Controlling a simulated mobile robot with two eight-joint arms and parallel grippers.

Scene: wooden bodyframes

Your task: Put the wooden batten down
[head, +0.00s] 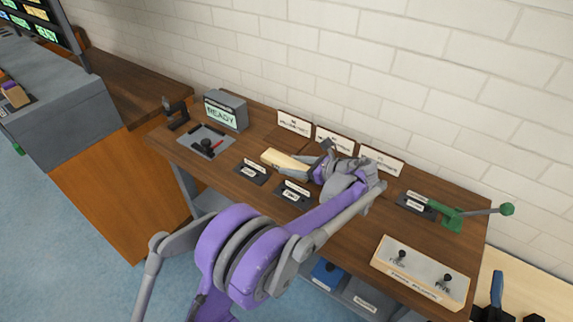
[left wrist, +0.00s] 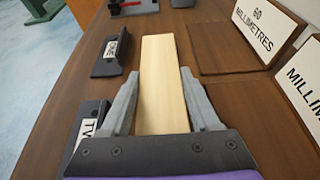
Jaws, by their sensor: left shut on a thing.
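The wooden batten (head: 284,160) is a pale, straight strip above the brown workbench (head: 243,201). My left gripper (head: 307,168) is shut on it, and its near end lies between the fingers. In the left wrist view the batten (left wrist: 163,75) runs straight out from between the two grey fingers of my left gripper (left wrist: 161,100). I cannot tell whether the batten touches the bench top. My right gripper is not in view.
Dark labelled blocks (head: 251,171) sit just in front of the batten. White signs (head: 294,123) stand along the back; one reads 60 millimetres (left wrist: 262,32). A grey READY box (head: 226,110), a green lever (head: 459,214) and a panel with two knobs (head: 420,272) are also on the bench.

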